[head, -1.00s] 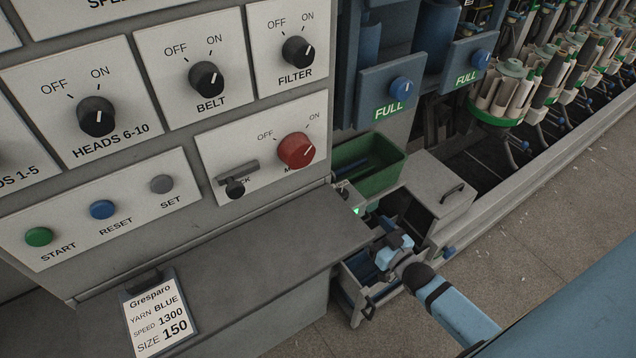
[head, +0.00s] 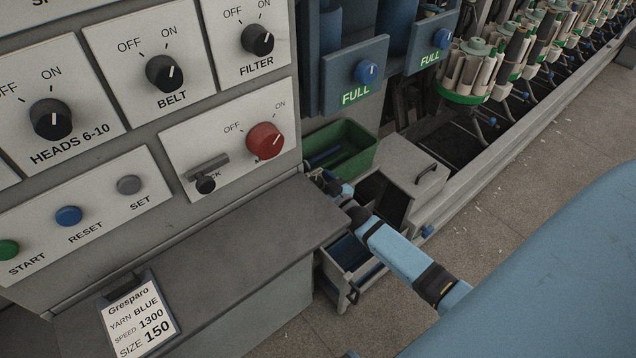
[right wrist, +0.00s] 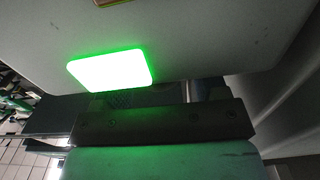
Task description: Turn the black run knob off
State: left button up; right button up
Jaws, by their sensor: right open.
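No label reading RUN shows in the head view. Black knobs there are HEADS 6-10 (head: 50,119), BELT (head: 164,73) and FILTER (head: 257,39), all with pointers toward ON. I cannot tell which, if any, is the run knob. My right gripper (head: 326,183) is beyond the right end of the grey ledge, low beside the green bin, well away from those knobs. It is small and partly hidden there; its jaws are open, and I see nothing held. The right wrist view shows a glowing green light (right wrist: 110,70) on a grey panel close by. My left gripper is not in view.
A red knob (head: 265,141) and a black lever (head: 206,175) sit above the grey ledge (head: 210,245). A green bin (head: 345,150), an open drawer (head: 350,258) and a grey box (head: 420,170) crowd my right arm. Open floor lies to the right.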

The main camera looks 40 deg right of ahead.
jog(key=c, duration=0.9)
